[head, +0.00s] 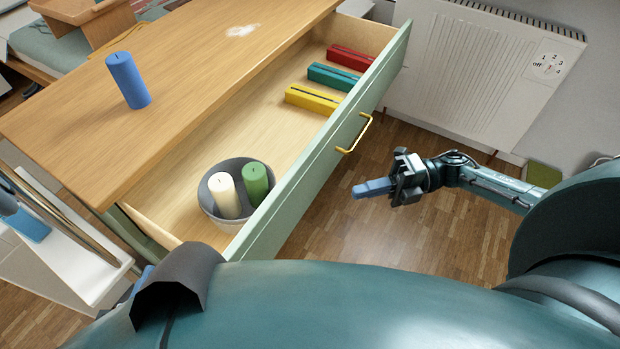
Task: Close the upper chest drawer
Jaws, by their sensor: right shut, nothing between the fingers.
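The upper chest drawer (318,165) is pulled open, with a pale green front and a light wood inside. A brass handle (356,135) sits on its front. My right gripper (357,191) is shut and empty, in front of the drawer and apart from it, pointing left toward the front panel below the handle. Inside the drawer are a grey bowl (206,203) with a white candle (225,197) and a green candle (255,184), and red (349,58), teal (331,77) and yellow (312,99) boxes. My left gripper cannot be made out.
The wooden chest top (190,90) carries a blue candle (128,80). A white radiator (470,70) stands on the wall at the right, beyond the drawer. Wood floor (335,225) lies open between the drawer front and my right arm. A white piece of furniture (65,265) is at the left.

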